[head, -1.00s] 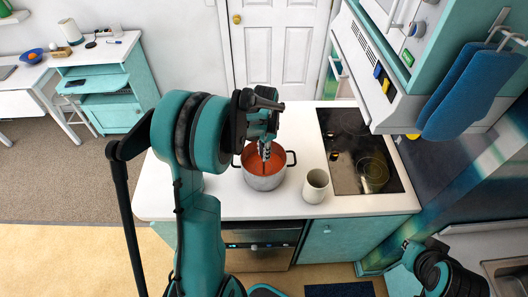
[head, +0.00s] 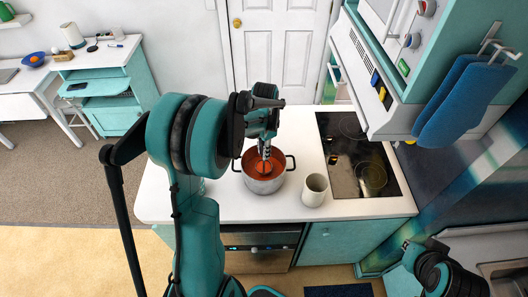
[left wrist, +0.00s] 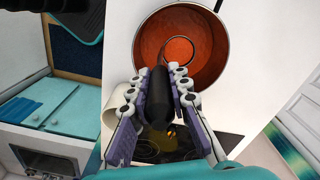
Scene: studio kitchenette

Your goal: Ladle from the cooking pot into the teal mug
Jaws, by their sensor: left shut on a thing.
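The cooking pot (head: 264,185) stands on the white counter, with orange-red soup inside. My left gripper (head: 264,140) is above the pot, fingers pointing down. In the left wrist view the left gripper (left wrist: 158,90) is shut on the black handle of the ladle (left wrist: 157,98). The ladle's round bowl is inside the pot (left wrist: 222,62), at the soup; how deep it sits is hard to tell. An off-white mug (head: 314,191) stands upright right of the pot. I see no clearly teal mug; my left arm hides part of the counter. My right gripper is not in view.
A black cooktop (head: 357,155) lies right of the pot and mug. Above it hang a hood (head: 365,85) and blue oven mitts (head: 462,100). The white counter (head: 225,203) has bare room in front of the pot. An oven (head: 262,245) is below.

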